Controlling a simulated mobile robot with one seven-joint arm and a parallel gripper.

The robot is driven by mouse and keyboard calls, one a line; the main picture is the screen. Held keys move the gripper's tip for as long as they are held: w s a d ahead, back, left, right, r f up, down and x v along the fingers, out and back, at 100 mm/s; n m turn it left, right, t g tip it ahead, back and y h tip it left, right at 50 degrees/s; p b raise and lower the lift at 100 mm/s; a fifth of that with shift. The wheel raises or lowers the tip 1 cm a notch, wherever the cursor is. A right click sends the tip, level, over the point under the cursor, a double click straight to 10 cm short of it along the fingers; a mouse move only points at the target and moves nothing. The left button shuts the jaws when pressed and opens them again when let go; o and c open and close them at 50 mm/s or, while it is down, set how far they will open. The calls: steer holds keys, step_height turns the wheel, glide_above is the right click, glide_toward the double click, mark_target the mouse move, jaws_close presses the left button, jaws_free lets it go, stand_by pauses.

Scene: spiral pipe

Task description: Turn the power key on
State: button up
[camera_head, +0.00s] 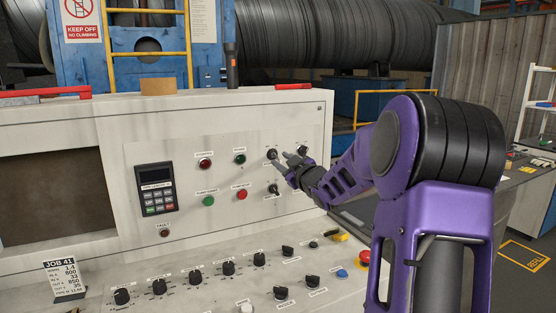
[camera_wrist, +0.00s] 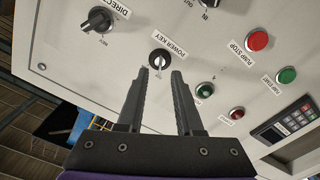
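The power key (camera_wrist: 159,60) is a round black switch with a pale metal key piece in its centre, labelled POWER KEY, on the upright face of the white control panel. In the head view the power key (camera_head: 271,153) is on the upper right of that face, at the tip of my gripper (camera_head: 280,160). In the wrist view my gripper (camera_wrist: 161,72) is open, its two dark fingers apart. The key lies between and just beyond the fingertips. Nothing is held. I cannot tell whether a finger touches the key.
The direction knob (camera_wrist: 100,20) is close beside the key. Small green (camera_head: 240,158) and red (camera_head: 205,163) lamps are to its left. Another black knob (camera_head: 273,188), a red pump stop button (camera_head: 241,194) and a green button (camera_head: 208,201) are below. Several knobs cover the sloping desk.

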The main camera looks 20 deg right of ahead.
mark_target(275, 156)
steer(key=shift+w, duration=1.6)
jaws_close()
